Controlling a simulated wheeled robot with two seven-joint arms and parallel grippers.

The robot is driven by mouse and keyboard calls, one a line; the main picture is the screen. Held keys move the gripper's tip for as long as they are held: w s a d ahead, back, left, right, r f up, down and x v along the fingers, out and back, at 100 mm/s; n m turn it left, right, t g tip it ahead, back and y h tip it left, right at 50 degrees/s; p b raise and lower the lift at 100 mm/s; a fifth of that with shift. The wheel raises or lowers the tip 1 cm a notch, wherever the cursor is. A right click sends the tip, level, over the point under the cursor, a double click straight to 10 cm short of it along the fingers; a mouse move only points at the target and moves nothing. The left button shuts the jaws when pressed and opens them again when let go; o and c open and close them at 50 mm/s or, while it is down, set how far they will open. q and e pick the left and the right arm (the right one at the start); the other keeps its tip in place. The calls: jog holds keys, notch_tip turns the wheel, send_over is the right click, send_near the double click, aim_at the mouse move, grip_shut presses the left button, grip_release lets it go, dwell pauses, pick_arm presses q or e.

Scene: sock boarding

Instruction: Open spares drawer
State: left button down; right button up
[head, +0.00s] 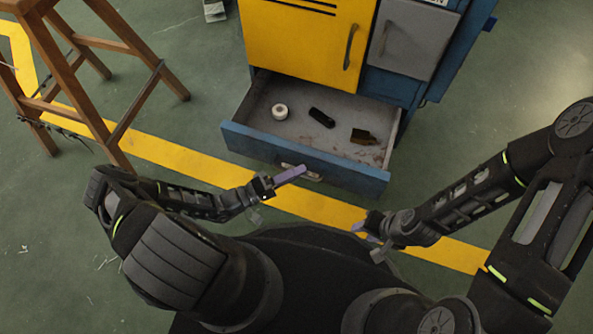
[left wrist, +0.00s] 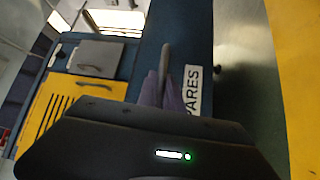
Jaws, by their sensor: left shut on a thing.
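The spares drawer (head: 345,177) is a blue-fronted drawer at the bottom of the cabinet, and it stands pulled out with its grey inside showing. My left gripper (head: 300,170) is at the middle of the drawer front, its purple fingers shut on the drawer handle (head: 313,177). In the left wrist view the fingers (left wrist: 161,90) close around the grey handle (left wrist: 165,60), beside a white label (left wrist: 192,88) reading "PARES", its first part hidden. My right gripper (head: 370,230) hangs apart from the drawer, lower right; its finger gap is unclear.
In the drawer lie a white roll (head: 280,111), a black object (head: 321,118) and a dark brown piece (head: 362,136). Above are a yellow door (head: 300,40) and a grey door (head: 412,40), both shut. A wooden stool (head: 75,90) stands left. Floor right of the cabinet is clear.

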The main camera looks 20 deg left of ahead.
pick_arm(q)
jog(key=shift+s, duration=0.1)
jog(key=c, duration=1.8)
grip_release()
jog(key=shift+o, duration=0.2)
jog(key=p+v, duration=0.1)
jog(key=v, duration=0.7)
